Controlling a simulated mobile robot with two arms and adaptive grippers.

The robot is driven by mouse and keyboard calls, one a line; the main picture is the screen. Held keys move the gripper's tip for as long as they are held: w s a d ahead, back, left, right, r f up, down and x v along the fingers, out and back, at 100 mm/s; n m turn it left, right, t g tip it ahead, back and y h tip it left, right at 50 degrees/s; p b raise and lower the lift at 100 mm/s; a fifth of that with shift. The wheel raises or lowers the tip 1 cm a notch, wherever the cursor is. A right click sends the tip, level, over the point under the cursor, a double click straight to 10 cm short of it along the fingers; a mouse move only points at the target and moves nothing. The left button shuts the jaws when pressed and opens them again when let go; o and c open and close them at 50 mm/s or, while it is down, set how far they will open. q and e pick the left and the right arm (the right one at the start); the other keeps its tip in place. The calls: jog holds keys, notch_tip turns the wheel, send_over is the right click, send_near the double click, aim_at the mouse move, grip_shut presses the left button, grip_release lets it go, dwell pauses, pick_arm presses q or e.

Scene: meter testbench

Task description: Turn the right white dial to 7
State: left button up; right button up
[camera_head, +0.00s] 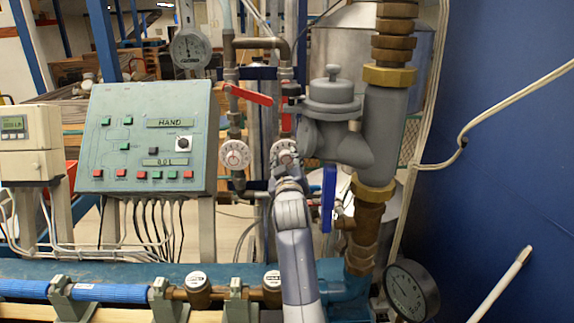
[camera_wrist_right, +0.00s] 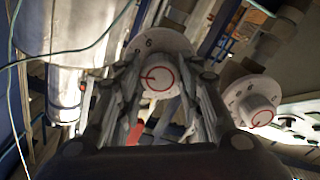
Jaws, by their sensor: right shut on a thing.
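The right white dial (camera_head: 284,147) is on the pipework right of the green control panel. My right gripper (camera_head: 286,168) comes up from below and covers part of it. In the right wrist view the same dial (camera_wrist_right: 158,78) sits between the two fingers of my right gripper (camera_wrist_right: 157,86), which are shut on its knob. The knob has a red ring and a red pointer line. A figure 6 shows on the dial's rim; other numbers are hidden or too small to read. The left white dial (camera_head: 235,155) stands apart, also seen in the wrist view (camera_wrist_right: 252,103). My left gripper is out of view.
A red lever (camera_head: 250,95) is above the dials. A blue lever (camera_head: 328,198) and a thick grey valve pipe (camera_head: 375,140) stand close on the right. The green control panel (camera_head: 100,150) is on the left. A pressure gauge (camera_head: 410,290) is low on the right.

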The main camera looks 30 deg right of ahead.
dwell(0.4)
jog(key=o, duration=1.1)
jog(key=shift+c, duration=0.2)
